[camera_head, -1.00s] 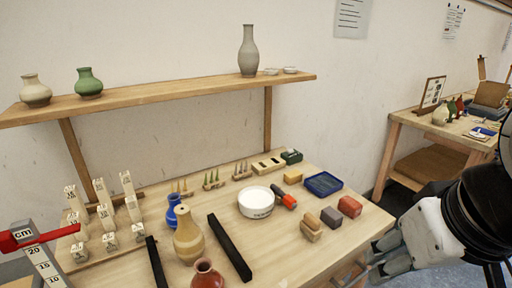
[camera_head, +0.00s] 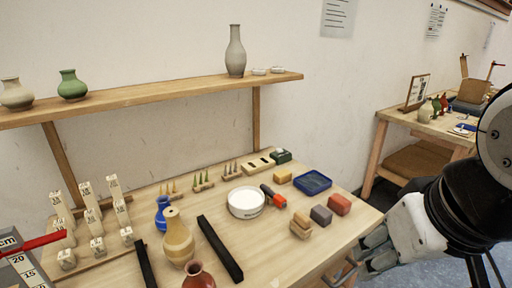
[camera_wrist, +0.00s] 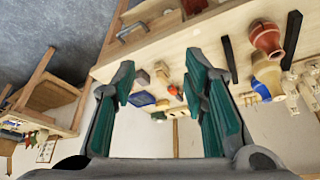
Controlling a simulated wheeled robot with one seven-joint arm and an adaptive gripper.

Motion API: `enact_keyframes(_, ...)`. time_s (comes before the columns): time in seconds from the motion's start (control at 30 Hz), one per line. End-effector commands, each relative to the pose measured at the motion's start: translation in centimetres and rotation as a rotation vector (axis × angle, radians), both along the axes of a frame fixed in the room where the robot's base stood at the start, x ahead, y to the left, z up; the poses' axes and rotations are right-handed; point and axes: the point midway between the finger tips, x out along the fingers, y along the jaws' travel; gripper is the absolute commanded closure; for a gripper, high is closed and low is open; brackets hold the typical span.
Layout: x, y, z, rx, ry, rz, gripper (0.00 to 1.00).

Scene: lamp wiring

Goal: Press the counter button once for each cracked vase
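On the shelf stand a cream vase (camera_head: 16,95), a green vase (camera_head: 71,86) and a tall grey vase (camera_head: 235,52). On the table stand a blue vase (camera_head: 162,213), a tan banded vase (camera_head: 177,238) and a red vase (camera_head: 198,277), cut by the lower edge. The red vase (camera_wrist: 266,38) and tan vase (camera_wrist: 265,72) also show in the wrist view. I cannot make out cracks at this size. No counter button is clearly recognisable. My gripper (camera_wrist: 160,75) is open and empty, its fingers apart; in the head view it is at the table's right front edge (camera_head: 373,252).
Two black bars (camera_head: 220,248) lie by the tan vase. Numbered blocks (camera_head: 90,215) fill the left. Another bench (camera_head: 395,116) stands beyond, with small vases.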

Motion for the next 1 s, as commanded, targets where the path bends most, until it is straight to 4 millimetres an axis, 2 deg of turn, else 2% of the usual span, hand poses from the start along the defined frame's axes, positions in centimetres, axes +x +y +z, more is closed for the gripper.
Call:
enact_keyframes(0.17, 0.00, 0.00, 0.00, 0.000, 0.000, 0.000, 0.60)
enact_keyframes(0.33, 0.00, 0.00, 0.00, 0.000, 0.000, 0.000, 0.99)
enact_keyframes(0.37, 0.00, 0.00, 0.00, 0.000, 0.000, 0.000, 1.00)
enact_keyframes(1.0, 0.00, 0.00, 0.00, 0.000, 0.000, 0.000, 1.00)
